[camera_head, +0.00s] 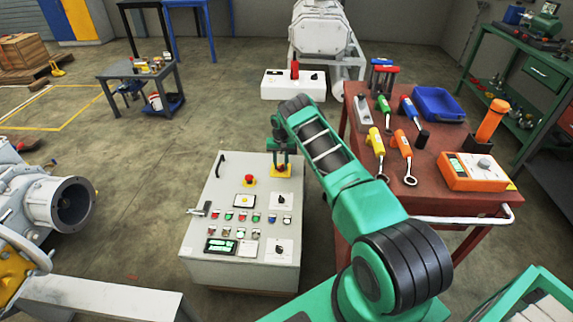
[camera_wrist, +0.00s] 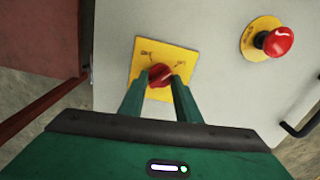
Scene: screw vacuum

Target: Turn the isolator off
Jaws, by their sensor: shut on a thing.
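The isolator is a red rotary knob (camera_wrist: 160,77) on a yellow square plate (camera_wrist: 140,60), at one corner of the grey control panel. In the head view its yellow plate (camera_head: 287,172) is at the panel's upper right, with the knob partly hidden by my gripper. My gripper (camera_wrist: 159,80) is over the plate with its two green fingers on either side of the red knob, shut on it. In the head view my gripper (camera_head: 281,163) reaches down onto the panel from above. The knob's exact angle is hard to read.
A red emergency stop (camera_wrist: 278,41) on a yellow base is beside the isolator on the control panel (camera_head: 203,240). Several buttons and switches fill the panel's lower part. A red tool cart (camera_head: 365,165) with screwdrivers and wrenches stands close at the right. Open floor lies left of the panel.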

